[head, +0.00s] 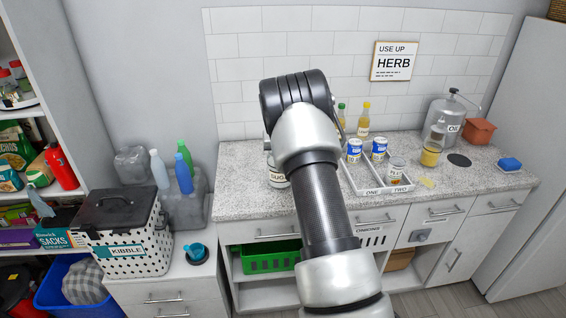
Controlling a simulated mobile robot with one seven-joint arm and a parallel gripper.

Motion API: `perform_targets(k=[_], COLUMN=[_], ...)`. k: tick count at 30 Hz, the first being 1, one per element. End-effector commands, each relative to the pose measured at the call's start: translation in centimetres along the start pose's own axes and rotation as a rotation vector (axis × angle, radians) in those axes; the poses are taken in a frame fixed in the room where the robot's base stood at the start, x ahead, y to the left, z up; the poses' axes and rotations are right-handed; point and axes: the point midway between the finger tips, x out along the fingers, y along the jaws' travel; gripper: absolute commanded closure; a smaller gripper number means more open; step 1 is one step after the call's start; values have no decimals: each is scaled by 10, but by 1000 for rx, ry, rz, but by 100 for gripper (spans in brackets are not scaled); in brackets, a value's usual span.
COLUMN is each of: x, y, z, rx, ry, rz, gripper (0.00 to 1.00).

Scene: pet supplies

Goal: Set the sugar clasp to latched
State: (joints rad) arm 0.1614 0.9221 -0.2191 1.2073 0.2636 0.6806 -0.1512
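The sugar jar (279,181) stands on the speckled counter, just left of my arm. It is a pale jar with a label on which "SUG" can be read. My arm covers its right side and most of its top. Its clasp cannot be made out, so I cannot tell whether it is latched or open. My gripper is not visible; my own arm rises through the middle of the head view and hides whatever lies behind it.
On the counter (236,190), a white divided tray (357,181) with cans stands right of my arm, with bottles (363,122) behind. A metal oil can (443,116) stands at the back right. A kibble bin (128,259) is at the left. The counter's left part is clear.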

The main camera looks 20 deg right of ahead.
Motion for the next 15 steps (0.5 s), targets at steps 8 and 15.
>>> perform_targets(k=[8,15], x=[1,1], y=[0,0], z=[-1,0], rx=[1,0], ry=[-17,-18], rz=[-1,-1], gripper=[99,75])
